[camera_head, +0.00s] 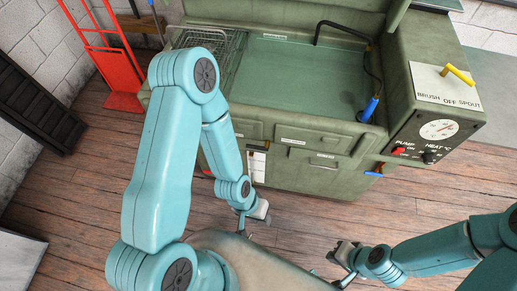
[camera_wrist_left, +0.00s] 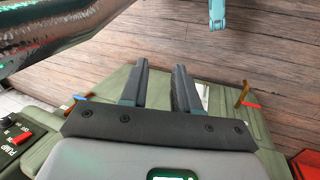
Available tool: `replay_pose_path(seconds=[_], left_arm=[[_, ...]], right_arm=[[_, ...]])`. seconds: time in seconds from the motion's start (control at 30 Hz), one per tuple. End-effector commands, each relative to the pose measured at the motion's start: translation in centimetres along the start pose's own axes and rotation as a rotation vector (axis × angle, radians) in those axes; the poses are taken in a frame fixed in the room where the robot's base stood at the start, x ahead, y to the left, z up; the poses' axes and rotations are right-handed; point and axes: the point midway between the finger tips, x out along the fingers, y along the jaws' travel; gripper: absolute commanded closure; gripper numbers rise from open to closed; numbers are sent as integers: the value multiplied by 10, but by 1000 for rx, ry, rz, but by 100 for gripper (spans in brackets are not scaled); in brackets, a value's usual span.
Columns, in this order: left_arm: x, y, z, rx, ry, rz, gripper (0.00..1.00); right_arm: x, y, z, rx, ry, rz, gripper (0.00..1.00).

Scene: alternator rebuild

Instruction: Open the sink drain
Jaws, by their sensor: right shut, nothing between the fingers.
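The sink is a green basin (camera_head: 305,75) with shallow liquid in it, set in a green parts washer. A blue-handled valve (camera_head: 374,174) sticks out low at the washer's front right; its blue end also shows in the left wrist view (camera_wrist_left: 82,97). A brass lever with a red handle (camera_wrist_left: 250,104) is on the other side of the washer front; I cannot tell which valve is the drain. My left gripper (camera_wrist_left: 161,66) is open and empty, in front of the washer's lower front, apart from both handles. My right gripper (camera_head: 335,260) is shut and empty above the floor.
A control panel (camera_head: 437,130) with dial and switches is on the washer's right. A wire basket (camera_head: 210,50) sits at the basin's left, and a blue-tipped hose (camera_head: 370,108) at its right. A red hand truck (camera_head: 105,50) stands left. The wooden floor in front is clear.

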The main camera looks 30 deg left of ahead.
Motion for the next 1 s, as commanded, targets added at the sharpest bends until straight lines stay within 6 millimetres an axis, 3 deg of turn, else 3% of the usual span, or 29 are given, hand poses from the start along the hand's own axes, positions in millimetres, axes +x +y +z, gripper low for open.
replay_pose_path(seconds=[0.03, 0.07, 0.17, 0.33, 0.5, 0.6, 0.8, 1.0], left_arm=[[2, 0, -3, 1, 3, 1, 88], [4, -1, -7, 1, 6, 3, 98], [15, -3, -31, 10, 20, 12, 100], [21, -12, -110, 45, 59, -8, 100], [-20, -33, -182, 43, 121, -126, 100], [-55, -47, -208, 13, 167, -211, 100], [-112, -68, -226, -67, 235, -327, 100], [-130, -72, -227, -92, 248, -356, 100]], right_arm=[[3, 1, 0, 0, 0, 0, 100], [6, 2, 0, 0, 0, 0, 100], [25, 9, -1, 0, 0, 0, 100], [82, 30, -2, 0, -1, 0, 100], [134, 48, -2, 0, 0, 0, 100], [157, 57, -3, 0, 0, 0, 100], [180, 65, -4, 0, 0, 0, 100], [181, 65, -4, 0, 0, 0, 100]])
